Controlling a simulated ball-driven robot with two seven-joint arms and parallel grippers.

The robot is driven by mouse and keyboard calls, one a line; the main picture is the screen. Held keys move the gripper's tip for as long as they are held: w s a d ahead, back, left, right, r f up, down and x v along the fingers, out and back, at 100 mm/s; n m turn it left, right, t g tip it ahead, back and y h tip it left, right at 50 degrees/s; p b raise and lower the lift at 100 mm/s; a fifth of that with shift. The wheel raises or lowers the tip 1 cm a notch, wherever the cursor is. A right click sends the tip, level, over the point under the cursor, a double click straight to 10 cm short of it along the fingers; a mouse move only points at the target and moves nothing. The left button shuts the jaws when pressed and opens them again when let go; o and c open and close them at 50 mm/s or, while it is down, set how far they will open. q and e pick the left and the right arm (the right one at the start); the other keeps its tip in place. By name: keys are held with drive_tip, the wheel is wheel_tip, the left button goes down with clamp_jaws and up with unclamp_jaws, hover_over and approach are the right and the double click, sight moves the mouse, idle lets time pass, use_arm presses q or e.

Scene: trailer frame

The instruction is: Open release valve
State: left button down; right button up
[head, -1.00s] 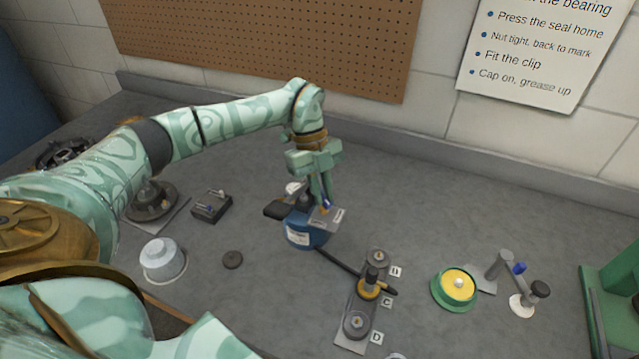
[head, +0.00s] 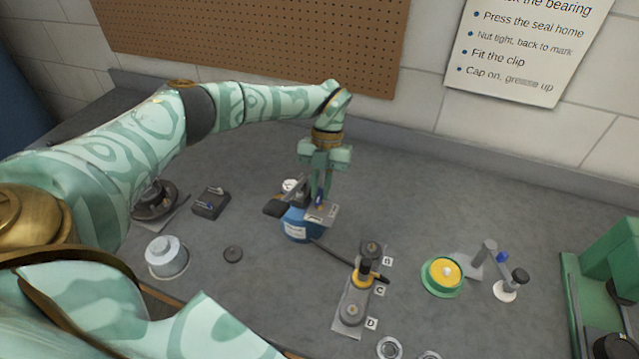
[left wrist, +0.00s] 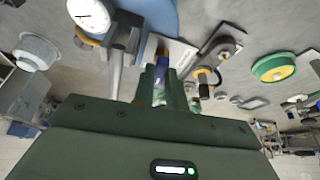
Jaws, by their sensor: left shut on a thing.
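The gauge (left wrist: 88,15) also shows at top left of the left wrist view. A small blue valve knob (left wrist: 162,58) shows between my left fingertips, beside a pale labelled plate (left wrist: 180,50). My left gripper (head: 319,194) points down over the right side of the pump and is shut on the knob, which the fingers partly hide. My right gripper is not in view.
A green and yellow round part (head: 443,276), a small post fixture (head: 507,288), a grey cup (head: 166,257) and a green press (head: 610,275) stand around. The back bench is clear.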

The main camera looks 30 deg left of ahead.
use_arm(q)
drive_tip(key=shift+m, duration=0.6)
drive_tip(key=c, duration=1.4)
unclamp_jaws()
drive_tip(key=shift+c, duration=0.2)
drive_tip(key=shift+r, duration=0.1)
drive_tip(key=v, duration=1.6)
drive_tip(key=shift+d, duration=0.25)
